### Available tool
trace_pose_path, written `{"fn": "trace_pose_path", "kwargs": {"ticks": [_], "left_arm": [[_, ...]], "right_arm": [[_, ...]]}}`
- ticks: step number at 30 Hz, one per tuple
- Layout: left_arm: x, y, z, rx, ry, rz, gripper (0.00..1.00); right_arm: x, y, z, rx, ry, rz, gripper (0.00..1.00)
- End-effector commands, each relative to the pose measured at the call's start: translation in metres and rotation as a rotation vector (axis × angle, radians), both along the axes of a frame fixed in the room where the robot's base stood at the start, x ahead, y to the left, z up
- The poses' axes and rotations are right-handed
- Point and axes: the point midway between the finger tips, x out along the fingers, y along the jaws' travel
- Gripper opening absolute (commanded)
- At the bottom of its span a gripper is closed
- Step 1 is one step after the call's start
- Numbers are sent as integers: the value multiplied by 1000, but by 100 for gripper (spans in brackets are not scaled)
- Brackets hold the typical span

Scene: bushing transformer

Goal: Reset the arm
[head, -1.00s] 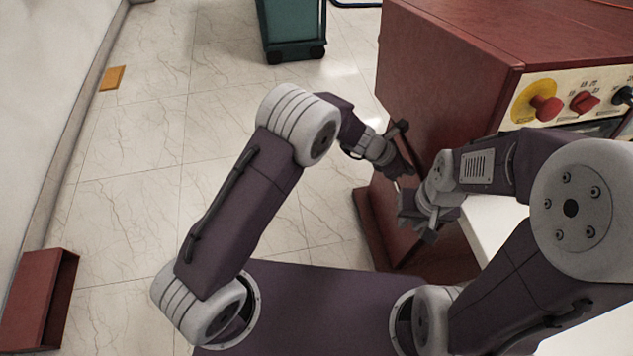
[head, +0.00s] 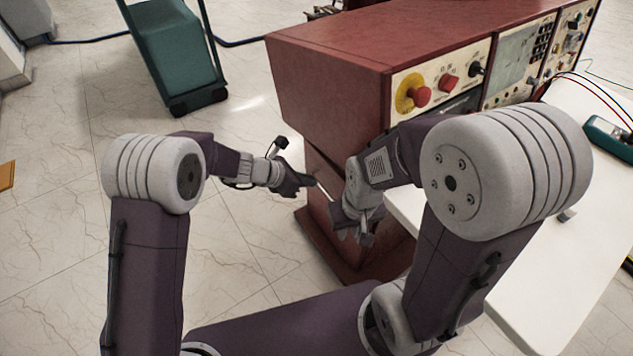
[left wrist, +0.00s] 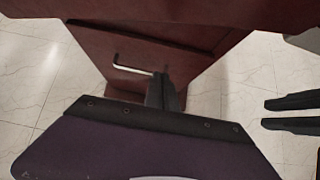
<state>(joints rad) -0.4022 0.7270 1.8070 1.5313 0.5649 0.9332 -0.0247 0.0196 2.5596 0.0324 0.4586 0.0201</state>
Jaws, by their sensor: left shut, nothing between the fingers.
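My left arm comes in from the left in the head view. Its dark gripper (head: 304,181) is shut and empty, in front of the red cabinet's side. In the left wrist view its dark fingers (left wrist: 160,92) are together, with a thin metal bar handle (left wrist: 130,64) on the red cabinet beyond them. My right gripper (head: 354,232) is lower and to the right, beside the cabinet and the white table's left edge. Its two dark fingers (left wrist: 292,112) stand apart at the right of the left wrist view, with nothing seen between them.
The red cabinet (head: 330,75) stands ahead, with a control panel, a red knob on yellow (head: 412,93) and several other controls. A white table (head: 545,265) is at the right, with a teal meter (head: 607,138) on it. A green bin (head: 174,55) stands behind left.

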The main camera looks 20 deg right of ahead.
Motion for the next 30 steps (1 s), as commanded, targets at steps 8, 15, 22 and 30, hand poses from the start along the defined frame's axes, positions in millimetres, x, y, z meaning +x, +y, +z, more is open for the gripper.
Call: {"fn": "trace_pose_path", "kwargs": {"ticks": [8, 15, 22, 30], "left_arm": [[-6, 19, 19, 1, 2, 0, 0], [-6, 19, 19, 1, 2, 0, 0], [22, 52, 63, -21, -79, 78, 0], [-73, 195, 70, 447, -335, -409, 0]], "right_arm": [[0, 0, 8, 0, 0, 0, 20], [0, 0, 8, 0, 0, 0, 20], [0, 0, 8, 0, 0, 0, 20], [0, 0, 8, 0, 0, 0, 20]]}}
